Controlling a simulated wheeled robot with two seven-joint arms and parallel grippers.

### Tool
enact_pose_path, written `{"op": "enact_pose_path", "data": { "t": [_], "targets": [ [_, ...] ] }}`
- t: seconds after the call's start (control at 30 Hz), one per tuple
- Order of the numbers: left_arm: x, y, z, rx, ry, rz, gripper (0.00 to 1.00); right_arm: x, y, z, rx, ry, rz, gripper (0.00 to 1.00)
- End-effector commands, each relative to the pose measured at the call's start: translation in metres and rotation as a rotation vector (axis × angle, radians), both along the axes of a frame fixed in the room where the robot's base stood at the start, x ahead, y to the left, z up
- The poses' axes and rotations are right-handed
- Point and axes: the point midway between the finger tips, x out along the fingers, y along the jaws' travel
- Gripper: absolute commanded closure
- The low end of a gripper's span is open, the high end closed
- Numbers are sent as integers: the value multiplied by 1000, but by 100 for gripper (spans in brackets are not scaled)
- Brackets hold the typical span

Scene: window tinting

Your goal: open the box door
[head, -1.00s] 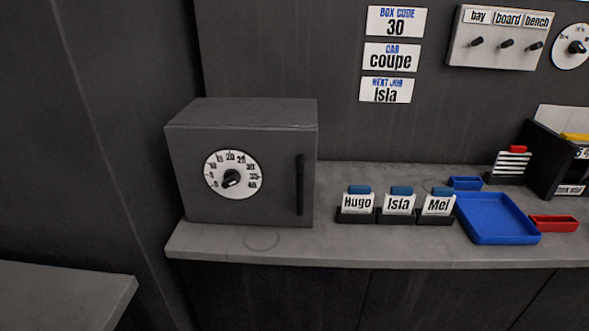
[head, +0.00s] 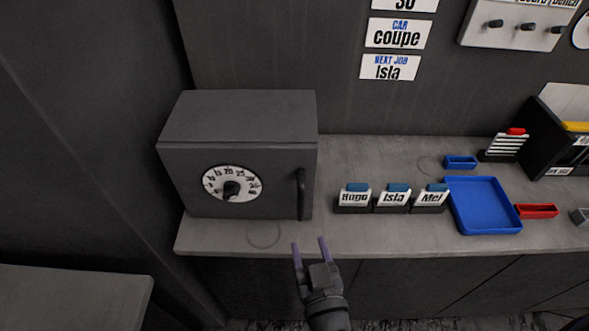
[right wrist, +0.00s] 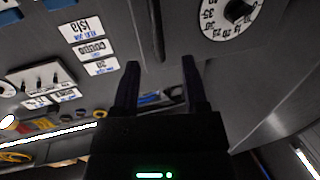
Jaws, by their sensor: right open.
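The dark grey box (head: 240,125) stands on the left end of the counter, its door (head: 205,207) shut in the front face. The door has a white number dial (head: 232,184) with a black knob and a black vertical handle (head: 304,193) at its right edge. My right gripper (head: 309,243) is open and empty, in front of and below the handle, apart from it. In the right wrist view the open fingers (right wrist: 160,63) point toward the box front, with the dial (right wrist: 228,14) at upper right. My left gripper is not in view.
Name holders (head: 392,198), a blue tray (head: 485,205) and a red bin (head: 536,211) stand on the counter right of the box. Wall cards (head: 398,34) hang above. Another grey surface (head: 70,295) is at lower left. The counter strip before the box is clear.

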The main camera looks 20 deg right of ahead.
Motion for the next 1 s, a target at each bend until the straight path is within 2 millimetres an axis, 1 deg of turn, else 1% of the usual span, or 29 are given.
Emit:
{"op": "enact_pose_path", "data": {
  "t": [0.03,0.1,0.17,0.33,0.4,0.5,0.63,0.87,0.9,0.97,1.0],
  "targets": [
    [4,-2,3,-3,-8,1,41,1,-1,10,5,-20,-16,44],
    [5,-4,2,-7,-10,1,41,8,-3,14,8,-35,-27,44],
    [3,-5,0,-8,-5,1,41,18,-4,13,8,-36,-27,44],
    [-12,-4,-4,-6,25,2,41,60,-7,12,8,-35,-26,44],
    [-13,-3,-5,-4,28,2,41,74,-9,11,8,-33,-25,44],
    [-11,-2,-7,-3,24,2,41,89,-10,11,7,-33,-24,44],
    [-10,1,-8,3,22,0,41,99,-10,11,7,-31,-24,44],
    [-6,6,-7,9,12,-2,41,100,-11,11,6,-29,-23,44],
    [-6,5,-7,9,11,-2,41,100,-11,11,6,-30,-23,46],
    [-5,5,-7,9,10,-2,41,100,-11,11,6,-30,-23,58],
    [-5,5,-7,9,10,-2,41,100,-11,11,6,-30,-23,67]
  ]
}}
